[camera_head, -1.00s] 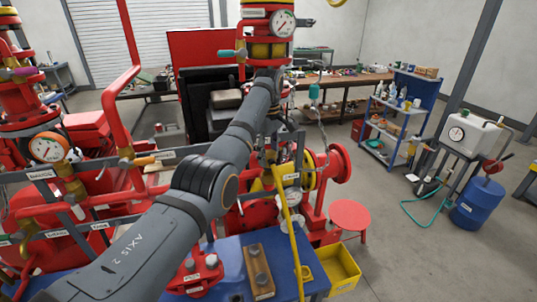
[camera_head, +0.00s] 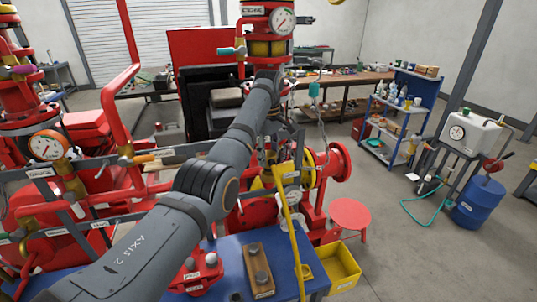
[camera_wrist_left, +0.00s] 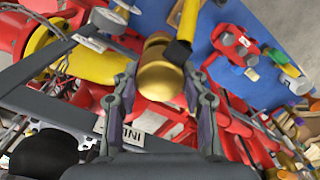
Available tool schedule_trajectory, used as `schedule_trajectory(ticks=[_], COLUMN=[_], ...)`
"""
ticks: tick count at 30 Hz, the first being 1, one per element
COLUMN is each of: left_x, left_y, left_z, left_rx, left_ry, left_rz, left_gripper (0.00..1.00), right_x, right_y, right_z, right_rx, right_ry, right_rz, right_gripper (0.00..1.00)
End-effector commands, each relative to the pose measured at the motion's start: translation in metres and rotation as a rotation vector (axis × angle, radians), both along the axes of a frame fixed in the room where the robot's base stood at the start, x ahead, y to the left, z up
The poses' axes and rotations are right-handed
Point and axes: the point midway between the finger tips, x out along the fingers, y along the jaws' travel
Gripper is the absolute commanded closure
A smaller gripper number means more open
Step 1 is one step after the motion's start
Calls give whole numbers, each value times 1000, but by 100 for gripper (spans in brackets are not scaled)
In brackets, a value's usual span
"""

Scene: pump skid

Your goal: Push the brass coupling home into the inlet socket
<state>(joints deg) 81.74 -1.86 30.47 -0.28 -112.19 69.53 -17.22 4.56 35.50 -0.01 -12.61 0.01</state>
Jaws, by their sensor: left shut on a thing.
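The brass coupling (camera_wrist_left: 158,82) is between the two fingers of my left gripper (camera_wrist_left: 160,90) in the left wrist view, and the gripper is shut on it. A yellow hose (camera_wrist_left: 188,18) with a black end meets the coupling on its upper right. In the head view the yellow hose (camera_head: 289,225) rises from the blue bench to the area behind my left forearm. The coupling and fingertips are hard to make out there. A partly covered label beginning "IN" (camera_wrist_left: 133,134) lies below the left finger. I cannot make out the inlet socket or how deep the coupling sits.
Red pipework and a yellow flanged part (camera_wrist_left: 88,62) stand close to the gripper. The blue bench (camera_head: 225,250) holds red fittings and a wooden block (camera_head: 258,270). A yellow bin (camera_head: 342,268) and red round stool (camera_head: 350,214) stand to the right.

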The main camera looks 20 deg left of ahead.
Motion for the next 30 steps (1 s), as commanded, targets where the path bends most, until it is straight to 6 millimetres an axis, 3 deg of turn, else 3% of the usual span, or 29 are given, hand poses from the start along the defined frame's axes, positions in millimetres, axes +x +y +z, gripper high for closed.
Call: schedule_trajectory(ticks=[30], left_x=[0], left_y=[0], left_z=[-20], left_rx=[0], left_ry=[-1], left_rz=[0], left_gripper=[94], right_x=[1], right_y=[-1], right_z=[-8], right_rx=[-1], right_ry=[-1], right_rz=[1], right_gripper=[60])
